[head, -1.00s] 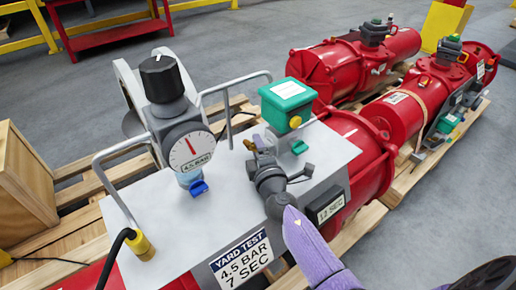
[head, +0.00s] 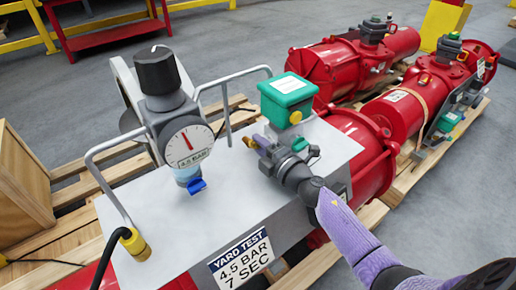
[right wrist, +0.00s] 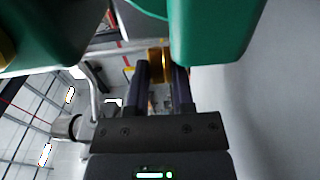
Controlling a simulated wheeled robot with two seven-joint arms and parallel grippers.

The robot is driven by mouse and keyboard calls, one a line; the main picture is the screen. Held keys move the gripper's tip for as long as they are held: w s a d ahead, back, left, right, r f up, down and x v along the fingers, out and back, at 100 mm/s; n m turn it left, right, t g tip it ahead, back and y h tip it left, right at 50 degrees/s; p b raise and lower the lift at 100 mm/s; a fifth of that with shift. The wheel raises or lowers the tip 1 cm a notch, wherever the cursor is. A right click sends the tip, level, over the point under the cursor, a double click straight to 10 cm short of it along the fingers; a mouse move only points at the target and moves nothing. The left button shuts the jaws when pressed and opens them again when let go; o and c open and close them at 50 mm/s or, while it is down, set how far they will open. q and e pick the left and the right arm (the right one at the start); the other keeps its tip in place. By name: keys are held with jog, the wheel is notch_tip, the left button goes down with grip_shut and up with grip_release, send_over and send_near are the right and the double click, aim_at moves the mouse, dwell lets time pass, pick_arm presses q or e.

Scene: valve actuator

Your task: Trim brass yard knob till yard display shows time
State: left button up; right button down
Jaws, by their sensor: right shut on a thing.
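My right gripper (head: 262,146) reaches over the grey panel from the lower right, its fingers beside the green-topped box (head: 287,92). In the right wrist view my right gripper (right wrist: 160,72) is shut on the brass knob (right wrist: 156,62), which sits between the two dark fingers. In the head view the knob is mostly hidden by the fingers. The yard display is almost wholly covered by my right forearm, so its reading cannot be read. The yard test label (head: 240,259) reads 4.5 BAR, 7 SEC. My left gripper is not in view.
A gauge (head: 189,146) marked 4.5 BAR with a black knob (head: 157,70) stands left of the gripper. Grey handle rails (head: 110,185) rise from the panel. A yellow knob (head: 295,117) is on the green-topped box. More red actuators (head: 355,62) lie on pallets behind.

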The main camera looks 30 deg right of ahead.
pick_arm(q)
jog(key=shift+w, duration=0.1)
pick_arm(e)
jog(key=shift+w+d+r, duration=0.1)
jog(key=shift+r, duration=0.25)
jog(key=c, duration=0.6)
grip_release()
jog(key=shift+c, duration=0.2)
jog(key=shift+o, duration=0.2)
jog(key=shift+f, duration=0.1)
jog(key=s, duration=0.3)
jog(key=s+d+p, duration=0.1)
jog(key=s, duration=0.2)
jog(key=s+p, duration=0.1)
jog(key=s, duration=0.2)
jog(key=shift+s+d, duration=0.4)
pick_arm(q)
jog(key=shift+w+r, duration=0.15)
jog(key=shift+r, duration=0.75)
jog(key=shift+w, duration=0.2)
